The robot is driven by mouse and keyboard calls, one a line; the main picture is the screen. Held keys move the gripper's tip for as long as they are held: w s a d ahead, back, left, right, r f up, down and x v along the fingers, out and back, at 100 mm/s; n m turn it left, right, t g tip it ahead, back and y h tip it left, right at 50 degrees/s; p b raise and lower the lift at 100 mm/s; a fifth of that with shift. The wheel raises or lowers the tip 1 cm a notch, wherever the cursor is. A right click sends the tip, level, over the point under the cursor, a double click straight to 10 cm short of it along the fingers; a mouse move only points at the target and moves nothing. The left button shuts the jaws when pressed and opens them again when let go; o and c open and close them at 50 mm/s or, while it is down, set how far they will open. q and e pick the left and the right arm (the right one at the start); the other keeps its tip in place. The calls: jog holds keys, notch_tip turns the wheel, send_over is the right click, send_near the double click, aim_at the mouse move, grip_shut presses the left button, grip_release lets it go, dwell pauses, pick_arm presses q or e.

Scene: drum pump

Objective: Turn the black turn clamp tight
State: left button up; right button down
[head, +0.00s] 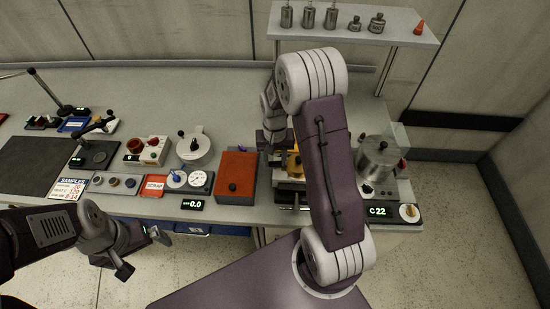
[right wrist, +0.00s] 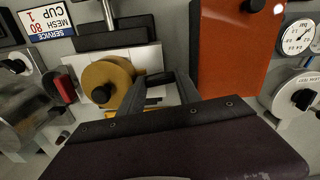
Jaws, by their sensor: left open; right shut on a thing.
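The yellow round part (right wrist: 110,80) with a black knob on its face sits on a light block in the right wrist view. It also shows in the head view (head: 293,163), partly behind my right arm. My right gripper (right wrist: 163,80) is beside the yellow part, its dark fingers shut on what seems to be the black turn clamp. The clamp is mostly hidden between the fingers, and its angle cannot be told. In the head view my right arm covers this spot. My left gripper (head: 122,268) is open and empty, low at the left, in front of the bench edge.
An orange-red box (head: 237,175) stands just left of the yellow part. A metal pot (head: 378,158) stands to its right, by a display reading C 22 (head: 378,211). Dials and small trays fill the bench's left.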

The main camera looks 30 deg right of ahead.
jog(key=shift+m, duration=0.9)
jog(key=c, duration=0.8)
grip_release()
jog(key=shift+c, duration=0.2)
